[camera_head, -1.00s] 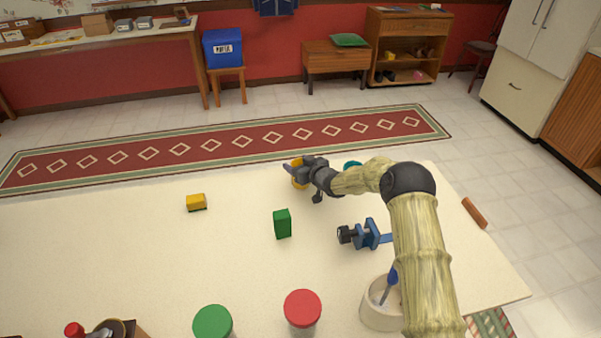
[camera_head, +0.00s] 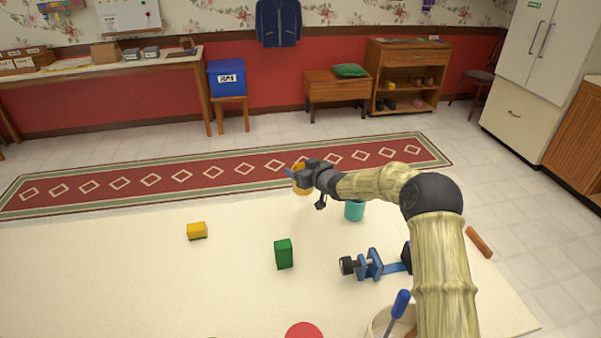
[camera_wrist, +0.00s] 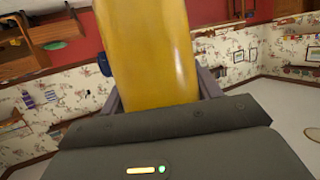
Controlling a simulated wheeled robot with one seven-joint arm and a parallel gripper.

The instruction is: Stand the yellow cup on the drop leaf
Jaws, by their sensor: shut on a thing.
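My gripper (camera_head: 297,175) is shut on the yellow cup (camera_head: 302,181) above the far edge of the cream table (camera_head: 130,270), with the red rug behind it in the head view. The cup is partly hidden by my gripper's dark fingers. In the wrist view the yellow cup (camera_wrist: 148,50) fills the upper middle, between the grey fingers. I cannot tell for sure which surface is the drop leaf; a low wooden piece with a hanging front panel (camera_head: 335,92) stands by the red wall.
A green cushion (camera_head: 349,71) lies on the low wooden piece. A patterned rug (camera_head: 150,183) covers the floor beyond.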

